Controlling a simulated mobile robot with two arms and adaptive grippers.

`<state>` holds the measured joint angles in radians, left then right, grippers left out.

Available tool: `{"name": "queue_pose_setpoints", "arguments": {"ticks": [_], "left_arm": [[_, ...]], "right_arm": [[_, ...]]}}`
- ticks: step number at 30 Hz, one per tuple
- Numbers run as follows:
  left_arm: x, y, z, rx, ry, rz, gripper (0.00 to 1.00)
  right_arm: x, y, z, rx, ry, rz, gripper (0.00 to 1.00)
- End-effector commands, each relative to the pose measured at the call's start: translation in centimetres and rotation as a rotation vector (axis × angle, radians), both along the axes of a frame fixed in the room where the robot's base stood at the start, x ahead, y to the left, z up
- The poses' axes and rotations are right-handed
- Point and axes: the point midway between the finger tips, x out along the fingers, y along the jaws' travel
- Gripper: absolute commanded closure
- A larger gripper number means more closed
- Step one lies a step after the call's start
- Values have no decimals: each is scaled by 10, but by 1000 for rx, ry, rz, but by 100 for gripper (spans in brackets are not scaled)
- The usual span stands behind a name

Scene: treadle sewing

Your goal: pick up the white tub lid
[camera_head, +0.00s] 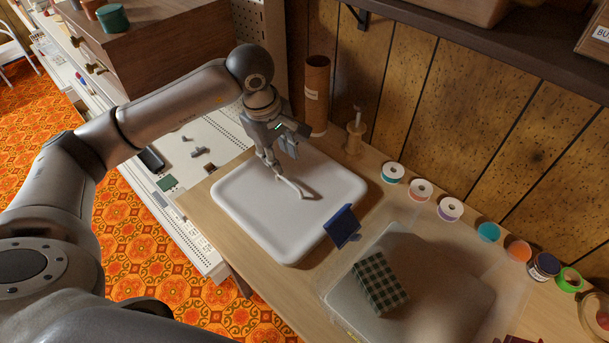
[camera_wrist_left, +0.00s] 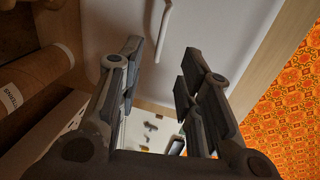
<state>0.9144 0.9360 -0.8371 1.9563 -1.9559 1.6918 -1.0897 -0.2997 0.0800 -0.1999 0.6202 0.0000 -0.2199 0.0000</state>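The white tub lid (camera_head: 251,213) lies flat on the wooden table in the head view, a wide rounded rectangle with a raised rim. A thin, pale, raised handle (camera_head: 291,187) shows near its middle. In the left wrist view the lid (camera_wrist_left: 210,40) fills the upper middle, with the handle (camera_wrist_left: 163,28) past my fingertips. My left gripper (camera_head: 279,158) is above the lid's far left part, pointing down. In the wrist view its fingers (camera_wrist_left: 163,58) are apart with nothing between them. The gripper looks clear of the handle. My right gripper is not in view.
A blue flat object (camera_head: 342,225) stands tilted at the lid's near right corner. A translucent tub (camera_head: 333,299) with a green checked block (camera_head: 380,283) is to the right. A brown tube (camera_head: 317,95), a wooden spindle (camera_head: 355,133) and several ribbon spools (camera_head: 393,172) line the wall.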

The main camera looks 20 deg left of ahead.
Motion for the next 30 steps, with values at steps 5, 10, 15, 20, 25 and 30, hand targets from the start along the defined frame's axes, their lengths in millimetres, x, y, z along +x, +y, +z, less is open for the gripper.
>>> {"name": "queue_pose_setpoints", "arguments": {"ticks": [5,10,15,20,25,30], "left_arm": [[2,-1,-18,-1,5,-1,67],[7,-3,-44,-1,4,1,67],[10,-3,-56,-2,2,0,67],[12,1,-75,-1,6,1,67],[17,1,-99,-3,3,0,67],[19,2,-107,-1,0,-1,67]], "right_arm": [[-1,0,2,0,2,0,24],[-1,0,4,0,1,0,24],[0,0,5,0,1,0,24],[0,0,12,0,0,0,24],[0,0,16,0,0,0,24],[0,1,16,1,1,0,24]]}}
